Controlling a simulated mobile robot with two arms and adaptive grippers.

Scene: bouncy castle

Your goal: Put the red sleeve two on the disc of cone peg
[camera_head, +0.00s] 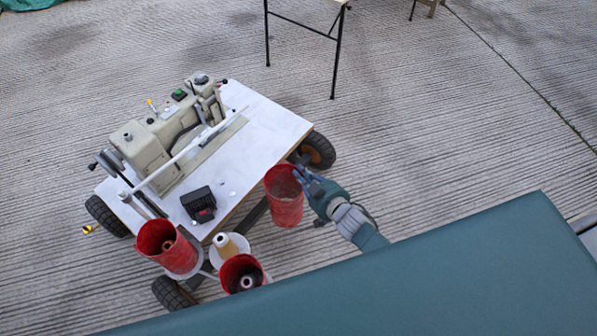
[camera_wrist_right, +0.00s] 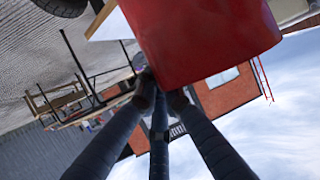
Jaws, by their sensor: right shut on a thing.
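My right gripper (camera_head: 302,178) is shut on the wall of a red sleeve (camera_head: 284,208), an open red tube held upright in the air off the cart's near right edge. In the right wrist view the same sleeve (camera_wrist_right: 210,40) fills the top, with my gripper's fingers (camera_wrist_right: 155,95) at its rim. A pale cone peg (camera_head: 226,243) stands bare on a white disc (camera_head: 239,244), to the left of and below the held sleeve. Two other red sleeves stand around pegs, one at the left (camera_head: 155,236) and one nearer me (camera_head: 231,267). My left gripper is out of view.
A wheeled cart with a white top (camera_head: 275,125) carries a beige machine (camera_head: 150,140) and a small black box (camera_head: 198,204). The two standing sleeves flank the bare peg closely. A black-legged table (camera_head: 337,50) stands behind on open concrete.

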